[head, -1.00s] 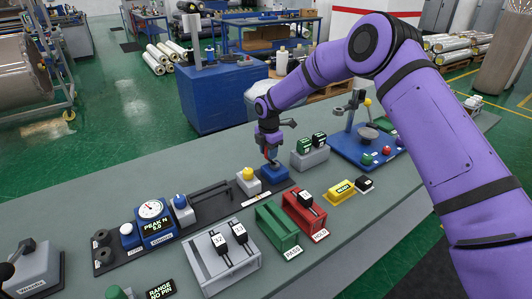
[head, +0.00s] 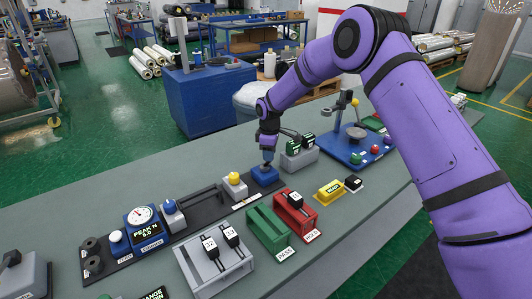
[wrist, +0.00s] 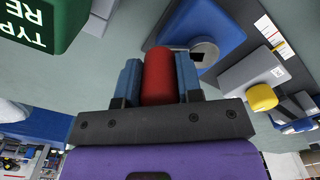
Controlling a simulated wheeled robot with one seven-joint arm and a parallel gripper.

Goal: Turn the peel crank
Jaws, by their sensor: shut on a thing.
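The peel crank's red handle (wrist: 158,75) is upright between the two blue fingers of my gripper (wrist: 158,84) in the wrist view, and the fingers are shut on it. Beyond it is a blue block (wrist: 208,20) with a grey round hub (wrist: 203,52); the link from hub to handle is mostly hidden. In the head view my gripper (head: 267,157) points down just above the blue block (head: 264,177), at the right end of the dark rail (head: 207,203). The red handle cannot be made out there.
A yellow knob on a grey block (head: 234,187) stands just left of the crank. A gauge (head: 141,217) is farther left. Green (head: 267,232) and red (head: 297,212) trays lie in front. A dark green-labelled block on a grey stand (head: 298,158) is close on the right.

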